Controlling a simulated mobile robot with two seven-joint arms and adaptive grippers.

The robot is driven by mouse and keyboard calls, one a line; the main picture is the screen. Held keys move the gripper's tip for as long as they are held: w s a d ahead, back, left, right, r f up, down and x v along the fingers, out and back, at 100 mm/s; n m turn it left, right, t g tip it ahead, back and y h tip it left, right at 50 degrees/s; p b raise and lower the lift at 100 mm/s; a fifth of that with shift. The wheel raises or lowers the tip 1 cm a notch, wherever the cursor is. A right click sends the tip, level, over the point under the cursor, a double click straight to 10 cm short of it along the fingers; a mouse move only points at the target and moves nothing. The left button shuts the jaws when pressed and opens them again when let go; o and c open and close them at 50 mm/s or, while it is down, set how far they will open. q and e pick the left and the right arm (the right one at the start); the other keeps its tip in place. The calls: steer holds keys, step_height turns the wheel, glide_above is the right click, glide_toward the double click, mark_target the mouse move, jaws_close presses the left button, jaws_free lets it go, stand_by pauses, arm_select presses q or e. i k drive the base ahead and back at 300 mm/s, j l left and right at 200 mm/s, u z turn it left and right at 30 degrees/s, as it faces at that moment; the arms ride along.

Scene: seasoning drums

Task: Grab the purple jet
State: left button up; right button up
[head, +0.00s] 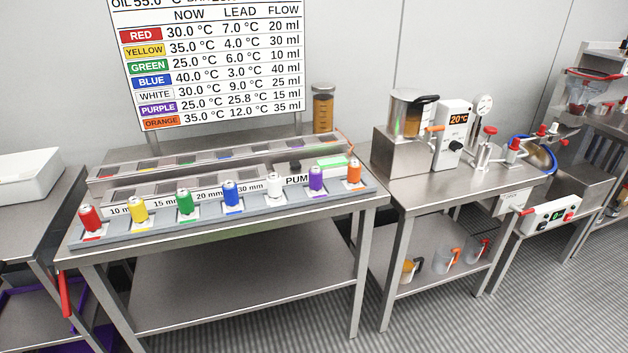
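The purple jet (317,179) stands upright in the front rack (225,229) on the steel table. It is a small purple cylinder with a light top. The white jet (275,185) is on its left and the orange jet (354,172) on its right. The blue (232,194), green (185,202), yellow (138,210) and red (90,218) jets continue the row to the left. Neither of my grippers shows in the head view.
A pump box with a green display (332,162) sits behind the purple jet. A tall brown-filled container (323,108) stands at the back. A second table (460,178) with a heater and valves is on the right. The lower shelf (240,288) is bare.

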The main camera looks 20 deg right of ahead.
mark_target(315, 173)
steer(key=i, duration=0.35)
steer(key=i+z, duration=0.15)
steer(key=z, duration=0.2)
steer(key=i+j+z, duration=0.1)
steer(key=z, duration=0.2)
steer(key=i+j+z, duration=0.1)
steer(key=z, duration=0.25)
